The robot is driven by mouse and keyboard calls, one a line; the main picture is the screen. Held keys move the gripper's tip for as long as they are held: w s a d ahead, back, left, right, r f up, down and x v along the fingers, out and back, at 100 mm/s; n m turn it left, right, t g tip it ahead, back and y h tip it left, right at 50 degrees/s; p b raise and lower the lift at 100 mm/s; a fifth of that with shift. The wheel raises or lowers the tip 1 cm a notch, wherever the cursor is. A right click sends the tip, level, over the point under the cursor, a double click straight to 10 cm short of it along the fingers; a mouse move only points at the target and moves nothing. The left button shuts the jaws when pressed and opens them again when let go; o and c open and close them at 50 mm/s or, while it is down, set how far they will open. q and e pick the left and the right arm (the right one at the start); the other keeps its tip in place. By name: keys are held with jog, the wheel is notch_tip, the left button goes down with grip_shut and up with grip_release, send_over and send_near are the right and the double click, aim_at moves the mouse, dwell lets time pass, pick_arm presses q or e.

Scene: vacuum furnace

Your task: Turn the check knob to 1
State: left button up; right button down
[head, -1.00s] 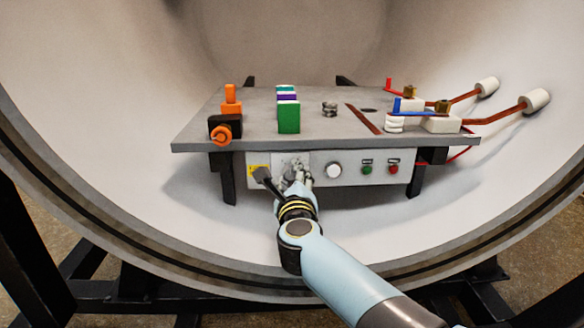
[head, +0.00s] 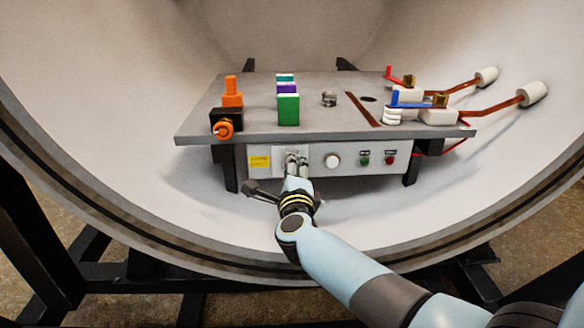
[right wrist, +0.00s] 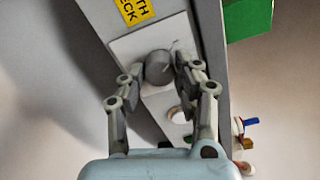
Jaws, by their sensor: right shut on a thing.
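The check knob is a grey round knob (right wrist: 157,66) on a pale plate (right wrist: 124,47) on the front panel. In the right wrist view it sits between the fingertips of my right gripper (right wrist: 160,70), which is shut on it. A yellow label with partly visible lettering, ending in "CK", (right wrist: 133,8) is beside the plate. In the head view my right gripper (head: 297,165) reaches the panel from below and hides most of the knob. The knob's exact setting is hard to read; a thin mark shows near its rim. My left gripper is not in view.
Right of the knob, the panel carries a white knob (head: 332,161), a green button (head: 365,161) and a red button (head: 390,160). The curved chamber wall surrounds everything.

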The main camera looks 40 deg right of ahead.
jog(key=c, duration=1)
grip_release()
jog(key=shift+a, duration=0.1)
jog(key=shift+o, duration=0.2)
jog(key=v, duration=1.2)
